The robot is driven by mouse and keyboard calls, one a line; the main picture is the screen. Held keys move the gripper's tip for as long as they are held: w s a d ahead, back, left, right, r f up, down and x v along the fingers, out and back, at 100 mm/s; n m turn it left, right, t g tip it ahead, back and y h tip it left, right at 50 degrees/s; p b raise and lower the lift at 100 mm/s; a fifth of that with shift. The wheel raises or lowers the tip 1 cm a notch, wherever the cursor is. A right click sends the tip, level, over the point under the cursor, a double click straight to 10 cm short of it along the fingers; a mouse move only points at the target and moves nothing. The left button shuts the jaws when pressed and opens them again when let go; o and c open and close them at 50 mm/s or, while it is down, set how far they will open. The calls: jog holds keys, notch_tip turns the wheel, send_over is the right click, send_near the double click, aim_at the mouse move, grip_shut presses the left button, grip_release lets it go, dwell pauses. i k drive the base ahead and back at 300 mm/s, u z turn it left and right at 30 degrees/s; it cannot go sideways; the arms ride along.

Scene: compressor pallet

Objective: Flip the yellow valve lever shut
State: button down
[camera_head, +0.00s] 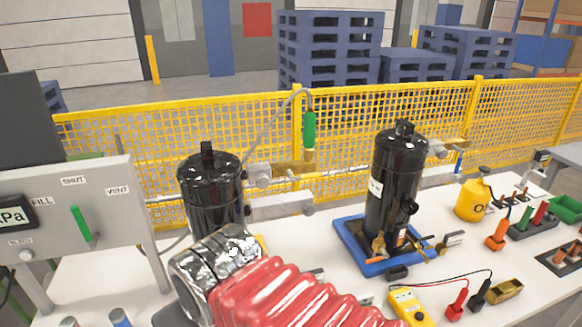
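I cannot make out the yellow valve lever for certain. A small yellow piece (262,246) shows just behind the silver-wrapped end of my arm, but I cannot tell what it is. A black compressor (390,185) stands upright on a blue pallet (352,241), with brass-coloured fittings (379,246) low at its front. Another black compressor (210,190) stands at the left, its lower part hidden by my arm. My red bellows sleeve reaches in from the bottom, ending in the silver wrap in front of the left compressor. No gripper fingers can be made out.
A grey panel (110,190) with a green lever (80,223) stands at the left. A green-handled hose (309,130) hangs between the compressors. A yellow meter (410,306), its leads and a yellow can (472,200) are at the right. A yellow fence (345,120) runs behind.

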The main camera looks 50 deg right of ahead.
aim_at(290, 176)
jog(key=u, duration=0.85)
jog(key=k, duration=1.35)
jog(key=z, duration=0.65)
jog(key=i, duration=1)
jog(key=z, duration=0.1)
